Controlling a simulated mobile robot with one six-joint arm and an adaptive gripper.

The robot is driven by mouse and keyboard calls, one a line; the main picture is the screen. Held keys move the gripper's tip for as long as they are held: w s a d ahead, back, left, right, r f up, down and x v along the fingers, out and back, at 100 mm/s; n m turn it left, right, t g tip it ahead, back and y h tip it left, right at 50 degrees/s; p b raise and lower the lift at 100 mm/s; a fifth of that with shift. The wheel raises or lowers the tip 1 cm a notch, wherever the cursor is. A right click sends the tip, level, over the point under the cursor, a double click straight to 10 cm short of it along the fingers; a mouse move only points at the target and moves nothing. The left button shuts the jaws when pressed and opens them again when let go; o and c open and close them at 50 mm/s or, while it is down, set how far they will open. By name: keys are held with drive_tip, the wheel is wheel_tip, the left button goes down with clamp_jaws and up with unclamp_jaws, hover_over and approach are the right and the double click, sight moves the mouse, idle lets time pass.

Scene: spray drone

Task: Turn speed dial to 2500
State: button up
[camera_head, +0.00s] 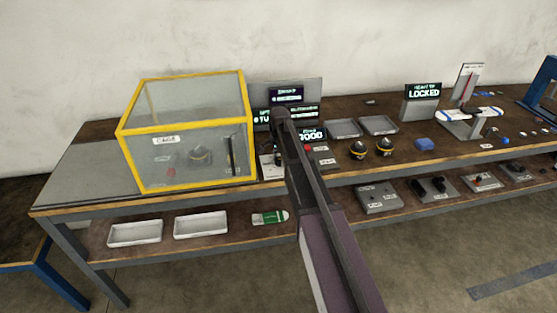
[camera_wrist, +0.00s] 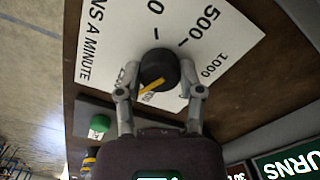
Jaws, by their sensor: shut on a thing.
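In the wrist view the speed dial is a round black knob (camera_wrist: 155,66) with a yellow pointer mark on its side nearest my gripper. It stands on a white plate (camera_wrist: 225,35) printed with 0, 500, 1000 and "…NS A MINUTE". The higher numbers are hidden or out of view. My gripper (camera_wrist: 158,72) has one finger on each side of the knob and is shut on it. In the head view my arm hides the knob and fingers. A display (camera_head: 312,134) beside the arm shows digits ending in 000, its first digit partly covered.
A clear cage with yellow edges (camera_head: 185,80) stands left of my arm. Grey trays (camera_head: 343,128) and two black-and-yellow round parts (camera_head: 384,147) lie to the right. A green button (camera_wrist: 100,123) is near the left finger. Display boards (camera_wrist: 288,165) stand at lower right in the wrist view.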

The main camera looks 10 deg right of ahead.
drive_tip(key=shift+s+m, duration=0.15)
drive_tip(key=shift+m, duration=0.35)
drive_tip(key=o, duration=1.1)
drive_tip(key=shift+o, duration=0.2)
